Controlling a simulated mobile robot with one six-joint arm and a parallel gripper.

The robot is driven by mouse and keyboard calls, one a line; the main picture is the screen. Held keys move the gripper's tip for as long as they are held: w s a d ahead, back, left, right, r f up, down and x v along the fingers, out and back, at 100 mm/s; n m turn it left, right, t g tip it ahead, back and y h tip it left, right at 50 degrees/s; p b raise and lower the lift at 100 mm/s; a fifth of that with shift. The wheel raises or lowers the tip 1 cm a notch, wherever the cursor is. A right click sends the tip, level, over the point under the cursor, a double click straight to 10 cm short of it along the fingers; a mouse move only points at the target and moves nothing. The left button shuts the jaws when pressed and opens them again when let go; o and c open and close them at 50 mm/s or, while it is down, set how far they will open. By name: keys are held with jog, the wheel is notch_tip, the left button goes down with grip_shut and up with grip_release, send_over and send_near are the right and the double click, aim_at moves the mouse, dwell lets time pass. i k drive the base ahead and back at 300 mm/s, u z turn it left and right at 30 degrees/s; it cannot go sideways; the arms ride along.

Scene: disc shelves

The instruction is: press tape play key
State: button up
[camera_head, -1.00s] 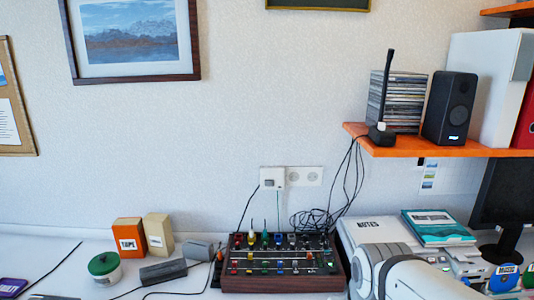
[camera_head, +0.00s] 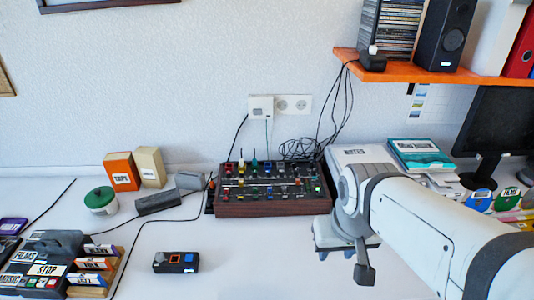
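Small coloured keys (camera_head: 40,283) show below that label. I cannot make out a key marked play. A small black unit (camera_head: 176,262) with an orange-framed square on top lies alone on the front desk. My gripper (camera_head: 352,258) hangs over the desk right of centre, well to the right of both devices. A dark finger points down; whether the fingers are apart is unclear. I see nothing held in it.
A mixer-like panel with coloured knobs (camera_head: 270,205) stands against the wall. Labelled cards or cases (camera_head: 93,265) stand beside the STOP device. A black cable (camera_head: 140,222) crosses the desk. The desk between the small black unit and my gripper is clear.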

aim_at(32, 283)
jog(key=u, duration=2)
